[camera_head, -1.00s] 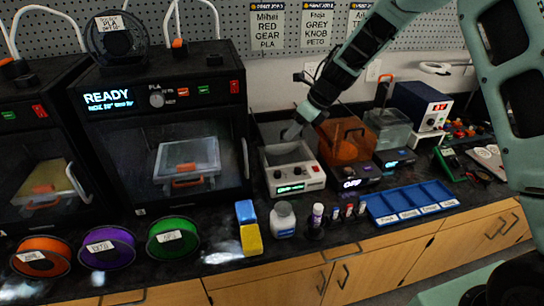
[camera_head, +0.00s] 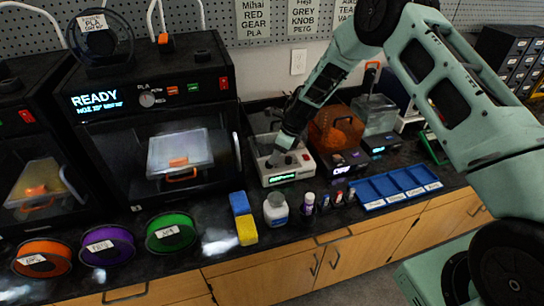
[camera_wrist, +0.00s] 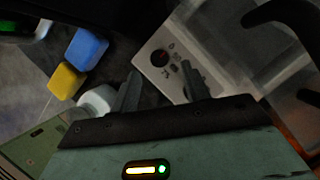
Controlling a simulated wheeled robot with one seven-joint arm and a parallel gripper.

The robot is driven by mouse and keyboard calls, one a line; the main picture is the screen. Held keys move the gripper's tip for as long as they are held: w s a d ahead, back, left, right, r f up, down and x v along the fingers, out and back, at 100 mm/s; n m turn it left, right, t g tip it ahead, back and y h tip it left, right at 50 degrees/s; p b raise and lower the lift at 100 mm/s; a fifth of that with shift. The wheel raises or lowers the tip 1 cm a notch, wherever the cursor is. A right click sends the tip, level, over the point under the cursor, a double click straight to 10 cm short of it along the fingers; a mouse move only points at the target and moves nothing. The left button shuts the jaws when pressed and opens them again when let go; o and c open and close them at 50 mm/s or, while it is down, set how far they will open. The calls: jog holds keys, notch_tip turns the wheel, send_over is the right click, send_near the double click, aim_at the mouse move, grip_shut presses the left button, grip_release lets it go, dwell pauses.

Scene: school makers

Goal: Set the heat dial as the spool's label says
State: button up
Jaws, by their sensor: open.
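A black printer has a round grey dial (camera_head: 148,99) on its front, with PLA lettering beside it. Its screen reads READY. A dark spool (camera_head: 100,42) stands on top of the printer; its white label (camera_head: 93,24) reads PLA, with a lower line too small to read. My gripper (camera_head: 279,157) is open and empty over the white bath unit (camera_head: 284,173), away from the printer dial. In the wrist view, my fingers (camera_wrist: 160,70) are apart, with the unit's dark, red-marked knob (camera_wrist: 160,57) beyond them. I cannot tell whether they touch it.
Orange (camera_head: 41,259), purple (camera_head: 108,246) and green (camera_head: 171,232) spools stand along the front edge. A blue tray (camera_head: 397,188) lies to the right.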

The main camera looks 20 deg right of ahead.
jog(key=shift+p+x, duration=0.4)
jog(key=shift+x, duration=1.55)
jog(key=c, duration=1)
